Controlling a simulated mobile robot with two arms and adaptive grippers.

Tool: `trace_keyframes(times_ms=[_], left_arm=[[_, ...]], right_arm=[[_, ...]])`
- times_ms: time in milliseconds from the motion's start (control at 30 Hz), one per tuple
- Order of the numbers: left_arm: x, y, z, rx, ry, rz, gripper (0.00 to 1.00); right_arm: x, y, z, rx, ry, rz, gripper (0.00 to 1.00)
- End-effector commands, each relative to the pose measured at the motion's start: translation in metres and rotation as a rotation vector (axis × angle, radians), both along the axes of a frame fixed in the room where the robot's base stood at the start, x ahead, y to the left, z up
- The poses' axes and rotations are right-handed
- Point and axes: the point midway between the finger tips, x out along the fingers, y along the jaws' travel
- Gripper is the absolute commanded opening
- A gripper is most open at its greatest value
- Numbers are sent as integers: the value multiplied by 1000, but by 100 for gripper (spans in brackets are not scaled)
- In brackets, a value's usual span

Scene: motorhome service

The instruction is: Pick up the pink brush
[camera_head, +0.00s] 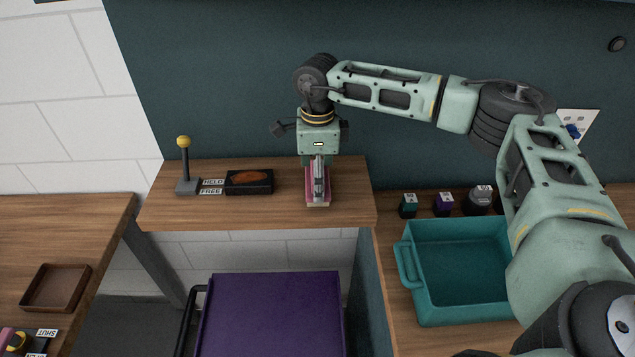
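The pink brush (326,192) is on the wooden shelf in the middle of the head view, with a pale strip at its near edge. My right gripper (318,188) points down from above, its fingers directly at the brush and overlapping it in the picture. The fingers are seen nearly edge-on and hide the brush's middle, so I cannot tell whether they are closed on it. I cannot tell whether the brush is lifted. My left gripper is not in view.
On the shelf, left of the brush, are a dark block with an orange-brown top (249,181) and a yellow-knobbed lever (185,170). A teal bin (455,316) stands on the right counter, with small containers behind it. A purple box (270,315) is below the shelf.

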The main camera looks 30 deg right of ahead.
Motion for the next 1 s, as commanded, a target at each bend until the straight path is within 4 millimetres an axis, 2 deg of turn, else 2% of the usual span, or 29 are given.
trace_keyframes(times_ms=[233, 367, 600, 800, 1000], left_arm=[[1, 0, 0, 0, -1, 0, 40], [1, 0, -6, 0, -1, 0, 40], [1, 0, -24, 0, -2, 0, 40], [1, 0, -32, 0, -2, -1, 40], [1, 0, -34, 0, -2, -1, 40]], right_arm=[[0, 0, 1, 0, -1, 0, 57], [1, 1, 9, 2, -3, 0, 57], [1, 1, 56, 2, -5, 0, 57], [1, 1, 89, 0, -4, 0, 57], [0, 0, 100, 0, 1, 1, 57]])
